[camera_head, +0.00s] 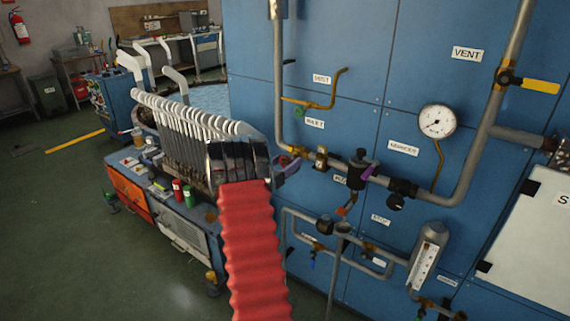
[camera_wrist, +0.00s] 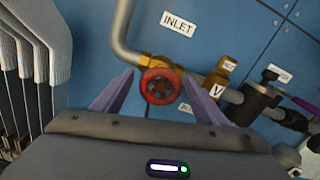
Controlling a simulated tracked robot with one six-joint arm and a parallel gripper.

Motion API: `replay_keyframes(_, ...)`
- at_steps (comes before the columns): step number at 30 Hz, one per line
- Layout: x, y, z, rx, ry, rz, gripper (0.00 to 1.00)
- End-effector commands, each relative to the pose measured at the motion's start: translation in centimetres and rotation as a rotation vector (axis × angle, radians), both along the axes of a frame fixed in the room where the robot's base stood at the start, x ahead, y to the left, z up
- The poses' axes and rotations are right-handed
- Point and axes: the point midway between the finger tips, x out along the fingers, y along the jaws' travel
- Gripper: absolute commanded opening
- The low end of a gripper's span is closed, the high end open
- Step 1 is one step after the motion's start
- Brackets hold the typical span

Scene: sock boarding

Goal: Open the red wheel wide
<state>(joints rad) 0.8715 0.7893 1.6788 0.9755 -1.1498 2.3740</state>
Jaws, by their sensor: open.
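The red wheel (camera_wrist: 160,88) is a small round handwheel on a brass valve in the grey pipe, below the INLET label. In the wrist view, my gripper (camera_wrist: 158,80) is open, with one purple finger to each side of the wheel and visible gaps between. Nothing is held. Whether the fingertips reach as deep as the wheel is hard to tell. In the head view, my gripper (camera_head: 290,168) is partly hidden behind my arm's end, and the wheel shows only as a small patch of red (camera_head: 284,160) by the pipe.
A brass fitting (camera_wrist: 217,84) and a dark valve body (camera_wrist: 257,100) sit on the pipe to the right. A rack of grey socks (camera_wrist: 22,60) stands close on the left. A round gauge (camera_head: 437,121) and a yellow lever (camera_head: 540,86) are on the blue panel (camera_head: 345,40).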

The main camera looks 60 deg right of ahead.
Motion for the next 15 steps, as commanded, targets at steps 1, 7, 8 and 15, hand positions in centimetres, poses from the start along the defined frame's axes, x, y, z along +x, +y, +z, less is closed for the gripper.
replay_keyframes(1,0.0,-0.01,0.0,0.0,0.0,0.0,0.66)
replay_keyframes(7,-0.02,0.01,0.0,0.0,0.0,0.0,0.62)
replay_keyframes(8,-0.02,0.01,0.0,0.0,0.0,0.0,0.6)
replay_keyframes(15,-0.02,0.02,0.0,0.0,0.0,0.0,0.43)
